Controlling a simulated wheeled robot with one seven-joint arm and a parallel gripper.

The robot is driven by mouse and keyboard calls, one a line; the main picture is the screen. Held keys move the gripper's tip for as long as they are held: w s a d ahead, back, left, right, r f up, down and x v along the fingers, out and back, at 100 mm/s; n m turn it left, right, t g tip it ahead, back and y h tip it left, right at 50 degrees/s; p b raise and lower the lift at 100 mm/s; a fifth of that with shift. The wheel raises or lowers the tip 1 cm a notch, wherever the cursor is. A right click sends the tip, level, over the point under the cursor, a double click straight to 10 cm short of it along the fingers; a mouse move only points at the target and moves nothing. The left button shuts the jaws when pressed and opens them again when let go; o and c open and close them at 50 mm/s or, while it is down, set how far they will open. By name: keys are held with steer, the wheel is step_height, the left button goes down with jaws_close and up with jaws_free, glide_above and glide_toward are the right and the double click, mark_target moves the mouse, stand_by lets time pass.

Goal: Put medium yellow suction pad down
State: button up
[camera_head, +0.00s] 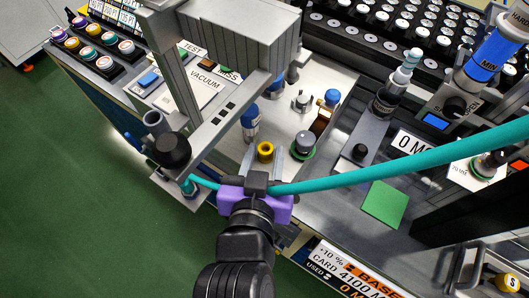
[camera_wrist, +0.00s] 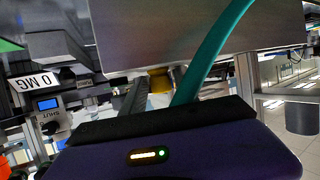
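A yellow suction pad (camera_head: 265,152), a short ring-like cup with a dark hole in its top, stands upright over the pale metal plate. It also shows in the wrist view (camera_wrist: 160,80), partly hidden by a finger and the teal hose. My gripper (camera_head: 265,160) has a purple body and two grey fingers, one on each side of the pad. In the head view a narrow gap shows between the pad and the fingers, so they look open around it. I cannot tell whether the pad's underside touches the plate.
A teal hose (camera_head: 400,165) crosses over my gripper. A grey column fixture (camera_head: 220,130) stands close on the left. Green floor (camera_head: 100,220) is clear at left.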

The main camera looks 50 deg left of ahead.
steer(key=shift+s+d+r, duration=0.2)
steer(key=shift+s, duration=0.1)
steer(key=p+v, duration=0.5)
steer(key=v, duration=0.6)
steer(key=shift+d+r, duration=0.1)
steer(key=w+d+f+m+h, duration=0.1)
steer(key=d+f, duration=0.1)
steer(key=d, duration=0.4)
steer(key=w+d+f+t+h, duration=0.1)
steer(key=d+f, duration=0.2)
steer(key=d, duration=0.2)
steer(key=w+d+f+m, duration=0.1)
steer(key=d+f, duration=0.1)
steer(key=d, duration=0.4)
steer(key=s+d+r+m+t+h, duration=0.1)
steer(key=s+d+m+h, duration=0.2)
steer(key=d, duration=0.5)
steer(key=s+d+r+m+t+h, duration=0.2)
steer(key=s+d, duration=0.3)
steer(key=d, duration=0.3)
steer(key=shift+s+m+h, duration=0.35)
steer(key=shift+m+h, duration=0.15)
steer(key=shift+h, duration=0.3)
